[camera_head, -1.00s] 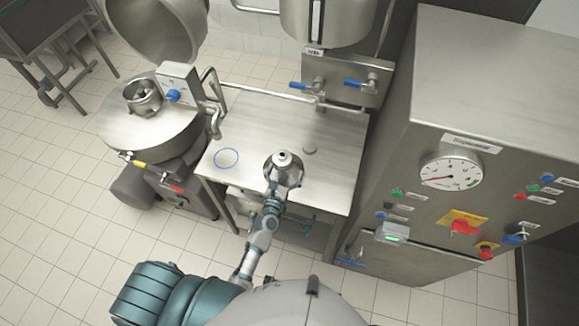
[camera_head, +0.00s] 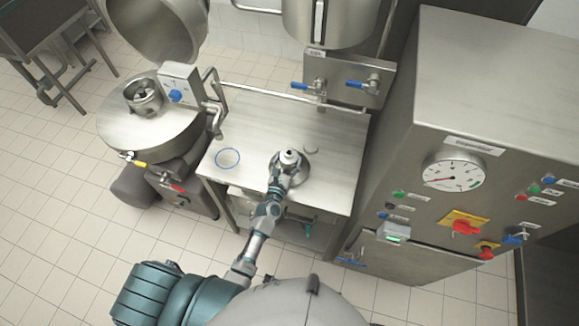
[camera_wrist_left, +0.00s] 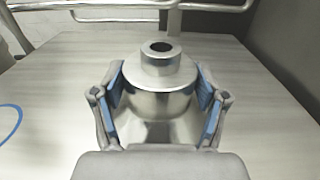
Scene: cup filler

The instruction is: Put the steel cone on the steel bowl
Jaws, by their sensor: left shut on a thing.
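The steel cone (camera_head: 289,157) is a shiny stepped piece with a narrow top opening and a flared base, upright at the steel table. In the left wrist view the cone (camera_wrist_left: 160,95) stands between the blue-padded fingers. My left gripper (camera_head: 284,173) is shut on it from the near side; it also shows in the left wrist view (camera_wrist_left: 162,95). I cannot tell whether its base touches the table. A round steel vessel (camera_head: 137,127) at the left has a small bowl-like opening (camera_head: 143,93) on top, likely the steel bowl. My right gripper is out of view.
A rail and blue-handled taps (camera_head: 362,86) stand behind. A control cabinet (camera_head: 470,190) blocks the right.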

